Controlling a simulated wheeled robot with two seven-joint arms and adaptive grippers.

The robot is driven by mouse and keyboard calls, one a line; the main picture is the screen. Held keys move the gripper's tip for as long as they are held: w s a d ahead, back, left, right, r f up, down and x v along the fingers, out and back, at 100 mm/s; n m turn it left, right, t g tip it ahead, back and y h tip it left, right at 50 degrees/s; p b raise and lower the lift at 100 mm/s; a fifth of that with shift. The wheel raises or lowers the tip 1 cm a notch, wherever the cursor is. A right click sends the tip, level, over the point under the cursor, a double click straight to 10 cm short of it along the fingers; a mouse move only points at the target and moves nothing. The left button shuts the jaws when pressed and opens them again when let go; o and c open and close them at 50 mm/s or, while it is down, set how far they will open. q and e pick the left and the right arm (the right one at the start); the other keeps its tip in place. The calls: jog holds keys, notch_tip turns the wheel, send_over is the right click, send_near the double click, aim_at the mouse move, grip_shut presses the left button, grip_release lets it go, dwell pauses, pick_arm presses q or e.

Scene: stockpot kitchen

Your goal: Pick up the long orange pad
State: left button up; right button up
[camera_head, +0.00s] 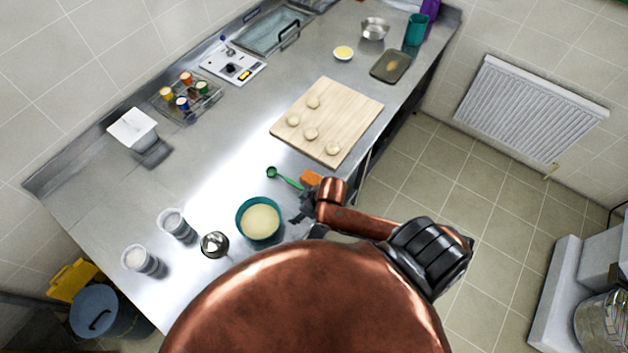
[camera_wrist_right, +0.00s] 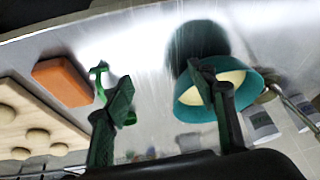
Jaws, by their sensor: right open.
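The orange pad (camera_head: 311,178) lies on the steel counter, just beyond my right gripper (camera_head: 302,209) and partly covered by my arm in the head view. In the right wrist view the pad (camera_wrist_right: 63,81) is a flat orange block at the left, outside the fingers and apart from them. My right gripper (camera_wrist_right: 165,105) is open, with nothing held between its fingertips. Its left finger overlaps a green spoon (camera_wrist_right: 101,80) in the picture, and its right finger overlaps the teal bowl (camera_wrist_right: 188,104). My left gripper is not in view.
The teal bowl (camera_head: 258,219) of pale batter stands left of my right gripper. The green spoon (camera_head: 287,179) lies beside the pad. A wooden board (camera_head: 355,105) with several dough rounds is beyond the pad. Glass containers (camera_head: 176,226) stand at the left.

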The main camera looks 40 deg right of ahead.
jog(key=shift+g, duration=0.5)
jog(key=w+d, duration=0.1)
jog(key=d, duration=0.1)
jog(key=w+d, duration=0.3)
jog(key=d, duration=0.1)
jog(key=shift+w+d+f, duration=0.2)
jog(key=shift+d+f, duration=0.1)
jog(key=shift+f, duration=0.1)
jog(key=m+h, duration=0.1)
send_near(314, 179)
jog(key=shift+s+a+f, duration=0.15)
jog(key=shift+f, duration=0.3)
jog(key=shift+s+a+f, duration=0.15)
jog(key=shift+s+f, duration=0.05)
jog(key=shift+f, duration=0.2)
jog(key=shift+w+d+f+g+p, duration=0.15)
jog(key=shift+f+g+p, duration=0.1)
jog(key=shift+g+p, duration=0.05)
jog(key=shift+x, duration=0.95)
jog(key=f, duration=0.1)
jog(key=w+f+p, duration=0.1)
jog(key=f, duration=0.1)
jog(key=w+f, duration=0.1)
jog(key=shift+w+a+f+p, duration=0.2)
jog(key=shift+p, duration=0.1)
jog(key=shift+f, duration=0.25)
jog(key=shift+c, duration=0.3)
jog(key=c, duration=0.9)
